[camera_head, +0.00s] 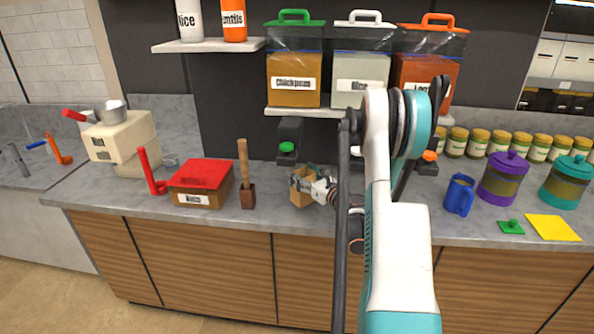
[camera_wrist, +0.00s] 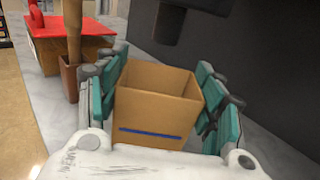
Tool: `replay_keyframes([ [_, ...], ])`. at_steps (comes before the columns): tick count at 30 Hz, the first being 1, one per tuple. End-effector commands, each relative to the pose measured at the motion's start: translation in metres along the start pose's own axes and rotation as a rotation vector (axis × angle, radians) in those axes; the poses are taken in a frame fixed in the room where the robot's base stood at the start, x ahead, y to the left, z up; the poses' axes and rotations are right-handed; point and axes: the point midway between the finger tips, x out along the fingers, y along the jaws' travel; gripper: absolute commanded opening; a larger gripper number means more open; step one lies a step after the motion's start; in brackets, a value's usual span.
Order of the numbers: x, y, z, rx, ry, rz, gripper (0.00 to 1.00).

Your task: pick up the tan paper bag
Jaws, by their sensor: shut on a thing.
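The tan paper bag (camera_wrist: 150,133) is an open-topped bag with a blue line on its near face. In the wrist view it stands between the teal finger pads of my gripper (camera_wrist: 160,105), which is shut on it from both sides. In the head view the bag (camera_head: 300,192) is small, at the middle of the grey counter, with my gripper (camera_head: 310,182) at it. My arm hides part of the counter to its right. I cannot tell whether the bag's base touches the counter.
A wooden-handled tool in a brown block (camera_head: 247,194) and a red-lidded box (camera_head: 202,183) stand left of the bag. A dark dispenser outlet (camera_head: 288,143) hangs above and behind it. A blue mug (camera_head: 459,196) and purple jar (camera_head: 503,179) stand to the right.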

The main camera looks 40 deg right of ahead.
Motion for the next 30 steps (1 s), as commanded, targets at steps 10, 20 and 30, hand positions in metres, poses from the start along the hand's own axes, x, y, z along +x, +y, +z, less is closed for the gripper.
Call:
replay_keyframes([
  [10, -0.047, -0.001, 0.001, 0.0, 0.0, -0.002, 0.38],
  [20, -0.082, -0.001, -0.003, 0.0, 0.0, -0.003, 0.38],
  [30, -0.103, 0.0, -0.001, 0.0, 0.0, -0.001, 0.38],
])
